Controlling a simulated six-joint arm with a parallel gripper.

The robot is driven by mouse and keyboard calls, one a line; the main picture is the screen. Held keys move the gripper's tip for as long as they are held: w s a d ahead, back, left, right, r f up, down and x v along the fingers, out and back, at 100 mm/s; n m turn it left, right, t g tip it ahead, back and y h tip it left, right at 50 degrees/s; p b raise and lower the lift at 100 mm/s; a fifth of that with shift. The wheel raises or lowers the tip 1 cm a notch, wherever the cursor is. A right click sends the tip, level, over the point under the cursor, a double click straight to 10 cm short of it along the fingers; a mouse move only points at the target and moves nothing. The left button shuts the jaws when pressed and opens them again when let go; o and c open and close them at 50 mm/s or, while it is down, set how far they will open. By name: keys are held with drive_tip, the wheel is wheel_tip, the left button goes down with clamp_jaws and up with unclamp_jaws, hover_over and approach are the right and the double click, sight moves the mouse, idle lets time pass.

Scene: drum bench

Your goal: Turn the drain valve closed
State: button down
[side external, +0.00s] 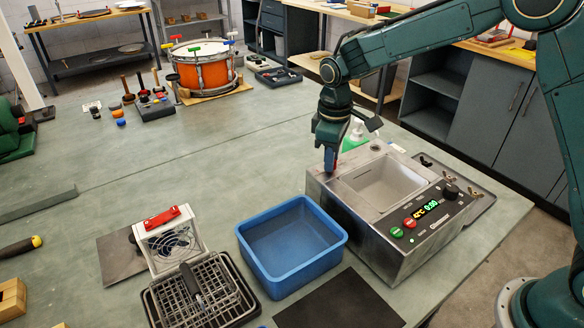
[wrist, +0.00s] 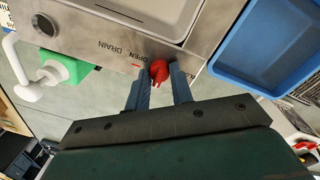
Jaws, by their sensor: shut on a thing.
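The drain valve's red handle (wrist: 159,71) sticks out from the side of the steel ultrasonic-type bath (side external: 372,250), beside the printed words "OPEN" and "DRAIN". My gripper (wrist: 160,92) is shut on the red handle, with one blue-grey finger on each side of it in the wrist view. In the side external view my gripper (side external: 329,172) points down at the back left corner of the bath. There the handle is mostly hidden by the fingers and the bath. I cannot tell the handle's exact angle.
A blue bin (side external: 290,245) stands left of the bath. A white fan unit (side external: 168,242) and a wire basket (side external: 195,290) are further left. A green bottle with a white spout (wrist: 62,70) stands close by my gripper. An orange drum (side external: 205,68) stands at the back.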

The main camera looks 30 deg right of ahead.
drive_tip(key=c, duration=1.2)
unclamp_jaws()
drive_tip(key=shift+r, duration=0.1)
wheel_tip(320, 180, up, 14)
drive_tip(key=shift+s+a, duration=0.25)
drive_tip(key=shift+a, duration=0.1)
